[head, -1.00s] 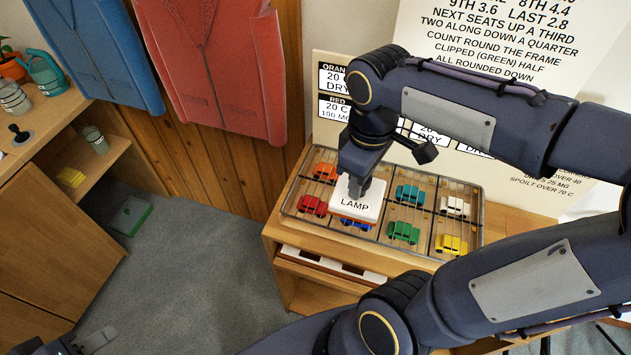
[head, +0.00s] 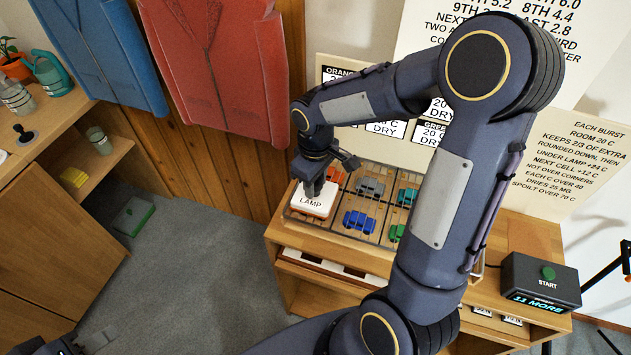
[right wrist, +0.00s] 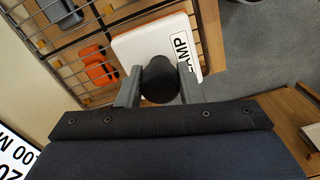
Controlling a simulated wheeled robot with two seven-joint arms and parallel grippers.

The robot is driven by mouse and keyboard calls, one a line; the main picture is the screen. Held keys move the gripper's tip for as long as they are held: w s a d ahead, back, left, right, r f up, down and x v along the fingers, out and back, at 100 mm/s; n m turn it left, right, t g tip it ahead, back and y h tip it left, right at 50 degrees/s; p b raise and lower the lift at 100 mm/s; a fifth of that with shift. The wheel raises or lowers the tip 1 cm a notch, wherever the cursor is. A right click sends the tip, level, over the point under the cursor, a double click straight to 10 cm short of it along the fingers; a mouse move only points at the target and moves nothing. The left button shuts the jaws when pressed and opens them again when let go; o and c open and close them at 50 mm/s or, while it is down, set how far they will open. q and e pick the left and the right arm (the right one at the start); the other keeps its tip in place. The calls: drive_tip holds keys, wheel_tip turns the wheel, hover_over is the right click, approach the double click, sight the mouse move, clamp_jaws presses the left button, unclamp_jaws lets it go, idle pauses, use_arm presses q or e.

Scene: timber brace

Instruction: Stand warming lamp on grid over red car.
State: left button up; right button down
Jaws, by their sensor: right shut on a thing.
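The warming lamp (head: 311,203), a white square block marked LAMP with a dark knob, is over the front-left cell of the wire grid (head: 345,235). My right gripper (head: 317,184) is shut on its knob; the right wrist view shows the fingers either side of the knob (right wrist: 160,80). The lamp looks level; I cannot tell whether it rests on the grid or hangs just above. The red car is hidden beneath it, except perhaps a reddish sliver at its lower edge. My left gripper (head: 92,341) is low at the left, partly cut off, far from the grid.
Under the grid stand an orange car (head: 335,175), a grey car (head: 370,187), a blue car (head: 359,221), a teal car (head: 408,195) and a green car (head: 397,232). My right arm hides the grid's right side. A START box (head: 540,282) reading "11 MORE" stands right.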

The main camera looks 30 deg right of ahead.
drive_tip(key=shift+f, duration=0.2)
drive_tip(key=shift+f, duration=0.15)
drive_tip(key=c, duration=1)
unclamp_jaws()
wheel_tip(320, 180, up, 12)
drive_tip(key=s+a+m+t+y, duration=0.2)
drive_tip(key=s+m, duration=0.1)
drive_tip(key=s, duration=0.5)
drive_tip(key=s+a+m+t+y, duration=0.1)
drive_tip(key=s+a+m+t, duration=0.1)
drive_tip(key=s, duration=0.7)
drive_tip(key=shift+m+t+y+p, duration=0.4)
drive_tip(key=shift+m+t, duration=0.4)
drive_tip(key=shift+m, duration=0.1)
